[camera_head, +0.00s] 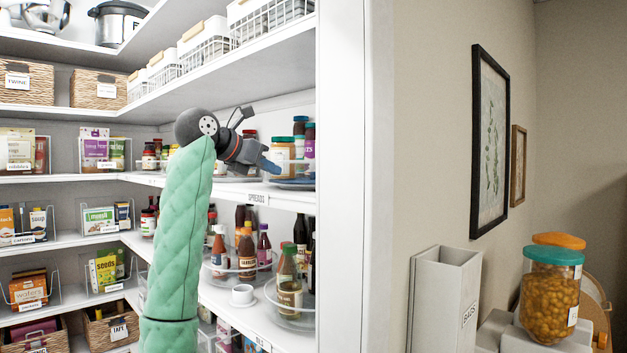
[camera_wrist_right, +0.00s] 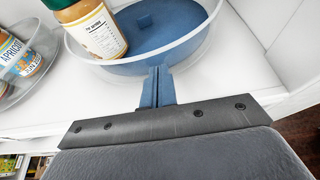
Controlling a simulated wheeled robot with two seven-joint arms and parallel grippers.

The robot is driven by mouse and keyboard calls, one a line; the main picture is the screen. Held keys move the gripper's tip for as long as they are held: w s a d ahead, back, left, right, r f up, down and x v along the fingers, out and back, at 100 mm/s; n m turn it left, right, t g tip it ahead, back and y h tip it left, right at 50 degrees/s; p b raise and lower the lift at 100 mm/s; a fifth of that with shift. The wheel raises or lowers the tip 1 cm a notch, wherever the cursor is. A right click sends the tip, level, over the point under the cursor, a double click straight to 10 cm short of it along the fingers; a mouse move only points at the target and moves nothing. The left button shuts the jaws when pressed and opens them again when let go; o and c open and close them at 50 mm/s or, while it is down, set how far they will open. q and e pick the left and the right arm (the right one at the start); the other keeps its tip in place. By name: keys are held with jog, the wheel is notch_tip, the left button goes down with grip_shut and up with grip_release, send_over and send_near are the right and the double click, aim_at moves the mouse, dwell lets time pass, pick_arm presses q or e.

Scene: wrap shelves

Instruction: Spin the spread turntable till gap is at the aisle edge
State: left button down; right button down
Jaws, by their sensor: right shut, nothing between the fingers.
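The spreads turntable (camera_head: 293,184) sits on the shelf with the "SPREADS" label (camera_head: 258,198), at the open end by the door frame. In the right wrist view the turntable (camera_wrist_right: 225,58) has a clear rim and a blue floor with a small blue block. A jar with a teal lid (camera_wrist_right: 95,28) stands at its left; the floor right of it is bare. My right gripper (camera_head: 270,165) is shut and empty. In the wrist view its blue fingertips (camera_wrist_right: 160,75) overlap the turntable's near rim; contact cannot be told. My left gripper is not in view.
A second turntable (camera_wrist_right: 45,48) with an apricot jar (camera_wrist_right: 17,57) stands to the left in the wrist view. Bottles on turntables (camera_head: 290,316) fill the shelf below. The white door frame (camera_head: 342,180) stands close right of my gripper.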

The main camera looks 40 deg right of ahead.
jog(key=shift+w+a, duration=0.2)
jog(key=shift+w, duration=0.4)
jog(key=shift+w+a, duration=0.15)
jog(key=shift+w, duration=0.4)
jog(key=shift+w, duration=0.1)
jog(key=shift+w+d+p, duration=0.2)
jog(key=shift+w+p, duration=0.1)
jog(key=shift+w, duration=0.85)
jog(key=shift+a, duration=0.1)
jog(key=shift+w+a+b, duration=0.15)
jog(key=shift+a+b, duration=0.3)
jog(key=shift+a, duration=1.2)
